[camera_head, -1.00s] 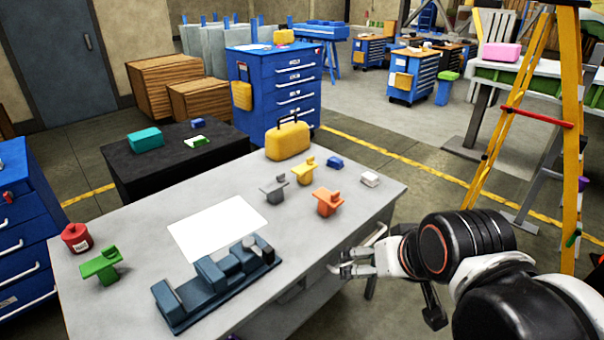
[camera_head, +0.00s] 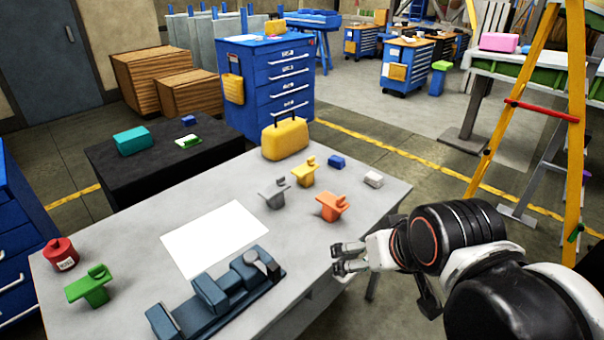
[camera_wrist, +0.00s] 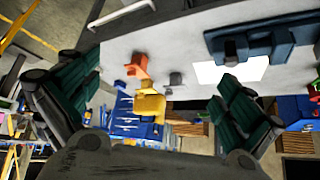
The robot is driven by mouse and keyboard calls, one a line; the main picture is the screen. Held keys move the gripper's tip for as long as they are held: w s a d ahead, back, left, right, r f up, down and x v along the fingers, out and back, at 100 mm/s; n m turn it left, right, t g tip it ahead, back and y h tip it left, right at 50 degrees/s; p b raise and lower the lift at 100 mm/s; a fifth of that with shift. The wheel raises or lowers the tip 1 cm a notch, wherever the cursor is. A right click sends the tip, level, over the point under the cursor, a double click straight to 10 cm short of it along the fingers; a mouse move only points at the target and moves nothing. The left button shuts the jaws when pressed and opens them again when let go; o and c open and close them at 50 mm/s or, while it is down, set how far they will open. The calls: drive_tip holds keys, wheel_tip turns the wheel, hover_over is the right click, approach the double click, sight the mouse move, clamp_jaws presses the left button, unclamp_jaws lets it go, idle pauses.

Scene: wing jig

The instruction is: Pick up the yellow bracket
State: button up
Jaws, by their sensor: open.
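The yellow bracket (camera_head: 304,172) stands on the grey table, between the grey bracket (camera_head: 273,193) and a small blue block (camera_head: 337,162). The orange bracket (camera_head: 331,206) is in front of it to the right. My gripper (camera_head: 347,259) is open and empty beyond the table's right front edge, well apart from the yellow bracket. In the wrist view my gripper's two dark green fingers (camera_wrist: 155,92) are spread wide. Yellow shapes (camera_wrist: 149,104) show between them; I cannot clearly separate the bracket from the yellow case there.
A yellow case (camera_head: 285,138) stands behind the brackets, and a white block (camera_head: 373,179) lies to their right. A blue jig (camera_head: 220,295), white sheet (camera_head: 215,238), green bracket (camera_head: 88,286) and red can (camera_head: 61,254) occupy the table's left part. A yellow ladder (camera_head: 513,100) stands at right.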

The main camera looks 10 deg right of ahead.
drive_tip(key=w+r+m+t+y, duration=0.15)
drive_tip(key=w+m+y, duration=0.25)
drive_tip(key=w+m, duration=1.9)
drive_tip(key=w+d+f+n+y+p, duration=0.1)
drive_tip(key=w+f, duration=0.2)
drive_tip(key=w, duration=0.7)
drive_tip(key=w+d+f+n+y, duration=0.15)
drive_tip(key=w+f, duration=0.25)
drive_tip(key=w, duration=0.6)
drive_tip(key=m+t+y+b, duration=0.1)
drive_tip(key=m+t, duration=0.1)
drive_tip(key=m, duration=0.6)
approach(310, 170)
drive_tip(key=x, duration=0.6)
drive_tip(key=shift+w+f, duration=0.2)
drive_tip(key=shift+f, duration=0.3)
drive_tip(key=shift+r+b+x, duration=0.15)
drive_tip(key=shift+b+x, duration=0.6)
drive_tip(key=shift+x, duration=0.75)
drive_tip(key=shift+r+b+x, duration=0.15)
drive_tip(key=shift+b+x, duration=0.6)
drive_tip(key=shift+x, duration=0.75)
drive_tip(key=shift+a+r, duration=0.1)
drive_tip(key=shift+a, duration=0.05)
drive_tip(key=c, duration=1)
